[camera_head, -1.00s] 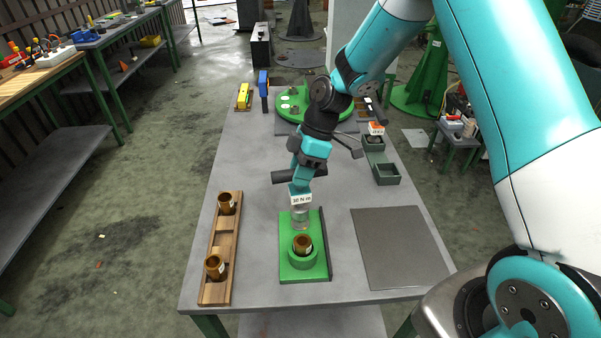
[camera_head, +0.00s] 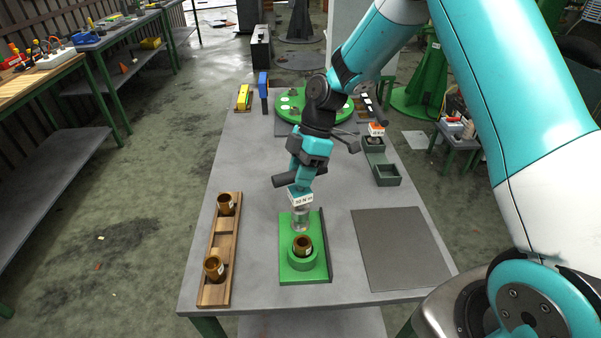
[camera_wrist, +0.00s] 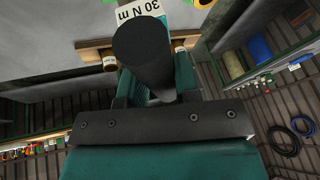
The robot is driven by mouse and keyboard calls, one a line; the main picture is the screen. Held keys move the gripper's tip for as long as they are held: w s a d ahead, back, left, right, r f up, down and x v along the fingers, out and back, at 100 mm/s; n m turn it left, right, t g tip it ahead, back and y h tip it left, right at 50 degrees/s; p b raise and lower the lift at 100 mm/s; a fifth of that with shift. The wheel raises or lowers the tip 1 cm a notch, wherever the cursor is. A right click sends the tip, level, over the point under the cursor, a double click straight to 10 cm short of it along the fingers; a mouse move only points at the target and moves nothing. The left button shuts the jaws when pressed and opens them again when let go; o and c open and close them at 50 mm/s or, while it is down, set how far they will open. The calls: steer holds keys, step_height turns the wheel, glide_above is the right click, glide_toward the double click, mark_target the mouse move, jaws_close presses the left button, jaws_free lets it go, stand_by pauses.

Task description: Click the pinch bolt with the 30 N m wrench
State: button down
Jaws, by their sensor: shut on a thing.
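My gripper (camera_head: 303,177) is shut on the 30 N m wrench (camera_head: 300,197), which has a dark crosswise handle and a white "30 N m" label. It holds the wrench over the back part of a green fixture (camera_head: 290,272). A pale, see-through cylinder (camera_head: 300,222) shows just below the label, above or at the fixture. The pinch bolt is not distinguishable there, and I cannot tell whether the wrench touches it. A brown sleeve (camera_head: 302,245) stands in the fixture's round green holder. In the wrist view the wrench's dark round handle end (camera_wrist: 142,48) hides the contact area.
A wooden rack (camera_head: 217,290) with two brown sleeves lies left of the fixture. A dark flat mat (camera_head: 400,250) lies to the right. Green-grey bins (camera_head: 387,175) and an orange-topped item (camera_head: 376,129) stand behind it. A green turntable (camera_head: 290,108) is at the back.

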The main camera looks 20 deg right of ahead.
mark_target(301, 189)
steer(key=shift+f, duration=0.15)
steer(key=shift+f+b, duration=1.4)
steer(key=shift+f, duration=0.15)
steer(key=m+t, duration=0.1)
steer(key=m, duration=0.1)
steer(key=m+t, duration=0.1)
steer(key=m, duration=0.2)
steer(key=shift+s+r+m+y, duration=0.1)
steer(key=shift+m+y, duration=0.2)
steer(key=m+t, duration=0.1)
steer(key=m, duration=0.2)
steer(key=m+t, duration=0.1)
steer(key=m, duration=0.2)
steer(key=shift+a+t+h, duration=0.1)
steer(key=shift+t+h, duration=0.3)
steer(key=shift+r+p, duration=1.95)
steer(key=shift+r, duration=0.55)
